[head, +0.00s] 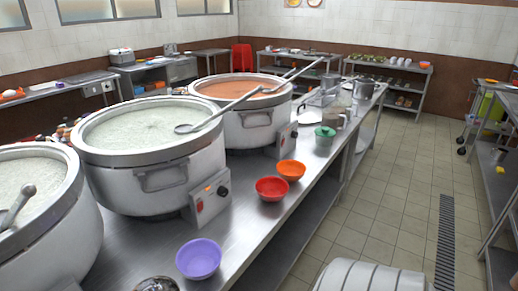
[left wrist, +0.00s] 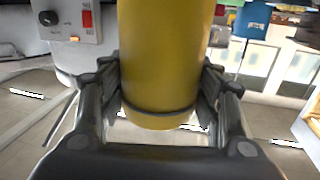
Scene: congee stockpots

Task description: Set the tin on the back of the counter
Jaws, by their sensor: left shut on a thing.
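A yellow cylindrical tin (left wrist: 165,40) fills the middle of the left wrist view. My left gripper (left wrist: 162,88) is shut on it, with one finger on each side. A thin dark band crosses the tin near its lower end in that view, and its upper end is cut off by the frame. The steel counter (head: 236,228) runs from the bottom of the head view toward the back, carrying large stockpots. Neither gripper nor the tin shows in the head view.
Stockpots (head: 150,158) line the counter's left side. A purple bowl (head: 199,259), a red bowl (head: 272,188), an orange bowl (head: 291,170) and a green-lidded container (head: 325,139) stand along its right edge. Bare counter lies between the purple and red bowls. The tiled floor (head: 395,200) is open at right.

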